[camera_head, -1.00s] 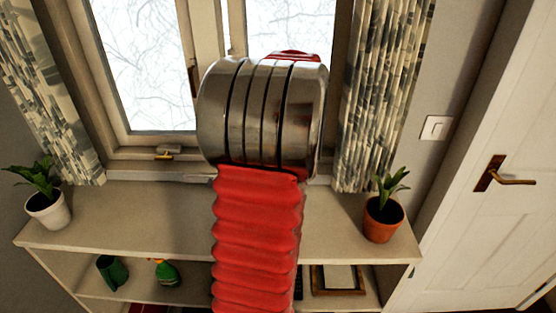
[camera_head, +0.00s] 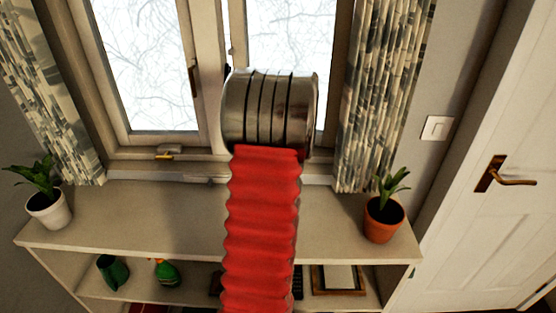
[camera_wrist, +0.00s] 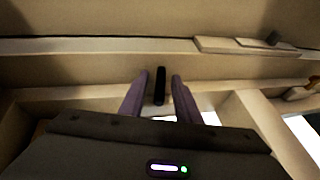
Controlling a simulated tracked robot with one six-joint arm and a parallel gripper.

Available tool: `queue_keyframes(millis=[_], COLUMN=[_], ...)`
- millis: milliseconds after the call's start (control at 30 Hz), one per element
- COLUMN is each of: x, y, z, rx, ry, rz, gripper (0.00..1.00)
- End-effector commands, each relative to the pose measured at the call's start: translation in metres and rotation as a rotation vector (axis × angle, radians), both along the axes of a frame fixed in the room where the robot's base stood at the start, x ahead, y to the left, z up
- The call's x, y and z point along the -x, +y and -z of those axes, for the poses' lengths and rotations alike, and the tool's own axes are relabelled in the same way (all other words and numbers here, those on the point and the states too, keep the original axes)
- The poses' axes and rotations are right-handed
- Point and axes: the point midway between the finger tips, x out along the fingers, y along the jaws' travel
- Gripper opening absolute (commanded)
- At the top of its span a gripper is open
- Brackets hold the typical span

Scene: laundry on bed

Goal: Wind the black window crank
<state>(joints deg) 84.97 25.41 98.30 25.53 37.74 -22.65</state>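The black window crank (camera_wrist: 159,86) shows in the wrist view as a short dark upright bar in front of the pale window frame. My gripper (camera_wrist: 161,75) has two purple fingers, one on each side of the crank. The fingers are apart, and a gap shows between each finger and the crank, so the gripper is open. Whether the crank lies fully between the fingertips or just beyond them is hard to tell. In the head view, my arm hides both the gripper and the crank. The window (camera_head: 145,65) stands behind my arm.
A white shelf (camera_head: 130,215) runs below the window. A plant in a white pot (camera_head: 48,209) stands at its left and one in an orange pot (camera_head: 383,220) at its right. Curtains (camera_head: 385,95) hang on both sides. A brass-coloured latch (camera_head: 165,155) sits on the sill.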

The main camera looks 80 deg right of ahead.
Motion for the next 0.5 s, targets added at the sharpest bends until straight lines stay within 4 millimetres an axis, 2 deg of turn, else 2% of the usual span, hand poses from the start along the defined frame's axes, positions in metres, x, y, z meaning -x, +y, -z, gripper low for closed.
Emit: queue_keyframes(millis=[100, 500], x=[0.0002, 0.0004], y=[0.0001, 0.0001], z=[-0.0002, -0.0004], rx=[0.0, 0.0], ry=[0.0, 0.0], rz=[0.0, 0.0], gripper=[0.29, 0.01])
